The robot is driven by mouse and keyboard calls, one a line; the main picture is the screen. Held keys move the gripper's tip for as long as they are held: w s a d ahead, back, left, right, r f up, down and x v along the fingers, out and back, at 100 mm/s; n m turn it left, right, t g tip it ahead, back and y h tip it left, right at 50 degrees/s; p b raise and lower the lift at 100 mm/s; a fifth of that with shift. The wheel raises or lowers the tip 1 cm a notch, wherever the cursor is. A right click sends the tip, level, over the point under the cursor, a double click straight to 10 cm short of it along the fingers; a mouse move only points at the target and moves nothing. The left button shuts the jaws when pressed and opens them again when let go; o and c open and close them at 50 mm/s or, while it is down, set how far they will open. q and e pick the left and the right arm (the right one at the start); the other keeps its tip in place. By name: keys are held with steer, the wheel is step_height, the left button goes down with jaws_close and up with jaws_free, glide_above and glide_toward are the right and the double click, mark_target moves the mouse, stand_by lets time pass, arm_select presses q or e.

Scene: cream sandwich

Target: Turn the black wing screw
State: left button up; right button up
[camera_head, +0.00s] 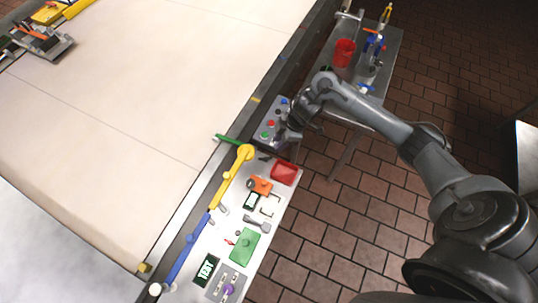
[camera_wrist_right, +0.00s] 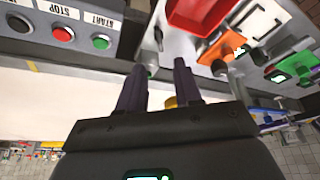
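A small dark part that looks like the black wing screw (camera_head: 265,157) sits on the panel between the button box and the red bin, close to my right gripper (camera_head: 287,137). In the right wrist view a thin black piece (camera_wrist_right: 158,39) stands just beyond the fingers, near a short silver post; its shape is too small to be sure of. My right gripper also shows in the right wrist view (camera_wrist_right: 160,75), its two dark fingers apart with nothing clearly held between them. In the head view its fingers are small and partly hidden by the wrist. My left gripper is not in view.
A red bin (camera_head: 284,173), an orange part (camera_head: 260,185) and a green block (camera_head: 243,247) are on the panel. A yellow and blue bar (camera_head: 228,180) runs along the wide pale conveyor (camera_head: 130,110).

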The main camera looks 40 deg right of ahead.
mark_target(266, 157)
steer(key=x, duration=1)
steer(key=shift+w+f+b, duration=0.1)
steer(key=shift+w+b, duration=0.1)
steer(key=shift+b, duration=0.2)
jaws_close()
